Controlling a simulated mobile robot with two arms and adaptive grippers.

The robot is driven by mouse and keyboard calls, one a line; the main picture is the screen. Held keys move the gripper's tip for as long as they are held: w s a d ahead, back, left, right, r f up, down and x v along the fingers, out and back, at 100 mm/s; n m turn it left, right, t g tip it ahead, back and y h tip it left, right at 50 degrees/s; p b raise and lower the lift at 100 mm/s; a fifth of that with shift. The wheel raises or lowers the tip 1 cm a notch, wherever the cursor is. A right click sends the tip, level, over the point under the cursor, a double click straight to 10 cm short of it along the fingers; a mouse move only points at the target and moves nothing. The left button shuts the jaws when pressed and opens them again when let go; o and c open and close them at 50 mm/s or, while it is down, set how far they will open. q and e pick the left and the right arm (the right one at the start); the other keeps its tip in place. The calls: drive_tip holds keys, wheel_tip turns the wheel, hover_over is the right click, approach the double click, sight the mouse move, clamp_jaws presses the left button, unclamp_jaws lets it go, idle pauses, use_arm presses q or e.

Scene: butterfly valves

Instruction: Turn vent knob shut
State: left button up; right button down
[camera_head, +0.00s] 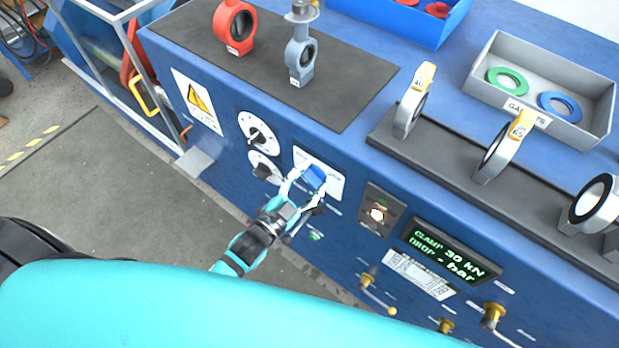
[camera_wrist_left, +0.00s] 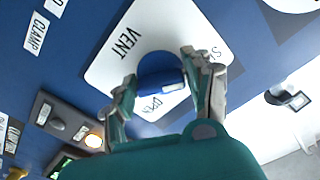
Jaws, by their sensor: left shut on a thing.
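The blue vent knob (camera_head: 314,178) sits on a white label plate (camera_head: 333,186) on the front of the blue bench. In the left wrist view the knob (camera_wrist_left: 160,73) shows in the middle of the plate, which reads VENT and OPEN, with another word partly hidden by a finger. My left gripper (camera_head: 306,187) has its fingers on either side of the knob and is shut on it. The gripper (camera_wrist_left: 162,88) also shows close to the plate in the left wrist view. The knob's far side is partly hidden. My right gripper is not in view.
Left of the vent plate are two dials (camera_head: 258,133) and a warning sign (camera_head: 198,98). Right of it are a lit push button (camera_head: 377,214), a display (camera_head: 450,252) reading CLAMP 30 kN, and brass valves (camera_head: 368,281) below. Floor on the left is clear.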

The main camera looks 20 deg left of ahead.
use_arm(q)
drive_tip(key=shift+f, duration=0.1)
idle(0.4)
drive_tip(key=o, duration=1)
drive_tip(key=shift+o, duration=0.2)
drive_tip(key=v, duration=1.2)
